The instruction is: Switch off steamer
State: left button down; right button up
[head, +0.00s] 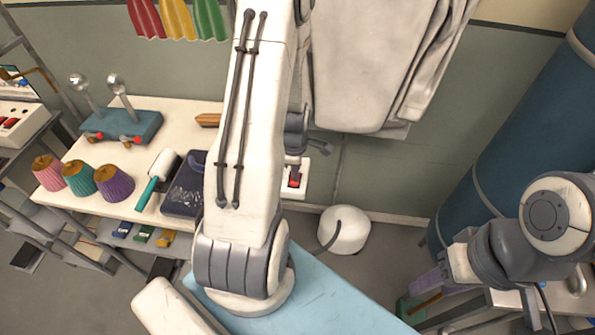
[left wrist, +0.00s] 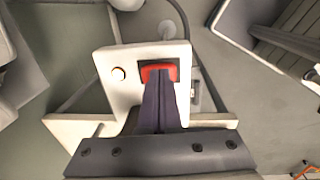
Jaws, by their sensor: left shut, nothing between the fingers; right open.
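A white switch box (head: 301,192) with a red rocker switch (head: 294,181) stands at the right end of the white table. My right gripper (head: 428,284) is open at the lower right, far from the box.
A rounded white body (head: 344,230) with a dark hose sits right of the box. A pale garment (head: 362,65) hangs above. The table (head: 100,160) holds several coloured shades, a brush (head: 158,178) and a dark tray (head: 184,192). A blue column (head: 510,140) stands at right.

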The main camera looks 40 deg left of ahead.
aim_at(295, 184)
pick_arm(q)
jog(key=shift+r, duration=0.1)
jog(key=shift+r+p, duration=0.3)
jog(key=shift+r, duration=0.05)
notch_tip(295, 184, up, 4)
jog(key=p, duration=0.2)
jog(key=shift+s+d+p, duration=0.1)
jog(key=shift+s+p, duration=0.05)
jog(key=shift+p, duration=0.2)
notch_tip(295, 184, up, 9)
jog(key=s+b, duration=0.1)
jog(key=b, duration=0.1)
jog(key=shift+d, duration=0.3)
jog(key=w+b, duration=0.1)
jog(key=b, duration=1.4)
jog(key=shift+a+r, duration=0.1)
jog(key=shift+a, duration=0.25)
